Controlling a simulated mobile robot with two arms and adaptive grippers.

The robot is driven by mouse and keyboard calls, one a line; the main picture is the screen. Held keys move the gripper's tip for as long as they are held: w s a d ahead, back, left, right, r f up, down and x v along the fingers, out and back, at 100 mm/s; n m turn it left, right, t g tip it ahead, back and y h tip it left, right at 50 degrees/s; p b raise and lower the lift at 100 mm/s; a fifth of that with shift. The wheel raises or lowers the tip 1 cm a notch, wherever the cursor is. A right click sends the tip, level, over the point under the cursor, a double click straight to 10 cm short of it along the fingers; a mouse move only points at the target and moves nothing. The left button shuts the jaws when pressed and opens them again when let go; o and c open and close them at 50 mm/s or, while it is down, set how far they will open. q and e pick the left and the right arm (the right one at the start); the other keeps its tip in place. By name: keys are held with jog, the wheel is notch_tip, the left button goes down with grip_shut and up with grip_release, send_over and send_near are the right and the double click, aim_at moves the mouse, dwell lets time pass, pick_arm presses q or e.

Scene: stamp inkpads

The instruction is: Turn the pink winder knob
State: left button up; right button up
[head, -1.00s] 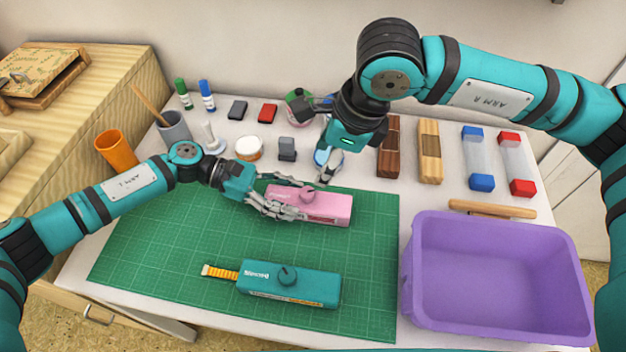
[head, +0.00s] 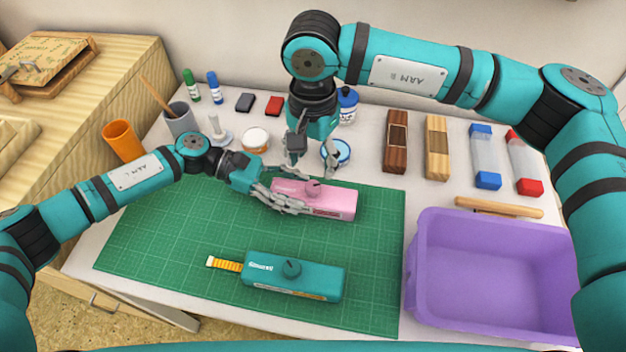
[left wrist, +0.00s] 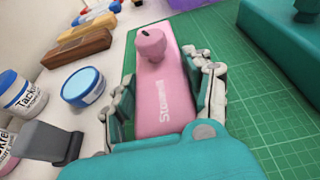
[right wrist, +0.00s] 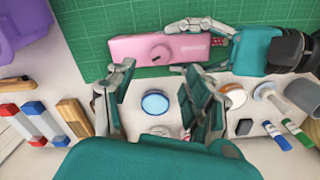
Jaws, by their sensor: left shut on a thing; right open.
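The pink winder (head: 335,203) lies on the green cutting mat, its knob (head: 313,188) standing on top. My left gripper (head: 287,198) is shut on the left part of its body, one finger on each side. In the left wrist view the knob (left wrist: 151,45) stands beyond the fingers, untouched. My right gripper (head: 313,160) is open and empty, above the table behind the winder. In the right wrist view the knob (right wrist: 160,52) is ahead of the open fingers (right wrist: 155,90), and a blue-lidded tin (right wrist: 155,103) lies between them.
A teal winder (head: 305,277) with a yellow tape end lies nearer on the mat (head: 180,245). A purple bin (head: 480,225) stands at the right. Wooden blocks, markers, inkpads and a white-blue tin (head: 336,152) crowd the back. The mat's left part is bare.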

aim_at(313, 185)
notch_tip(313, 185, down, 8)
jog(key=shift+r, duration=0.2)
jog(key=shift+c, duration=0.4)
grip_shut()
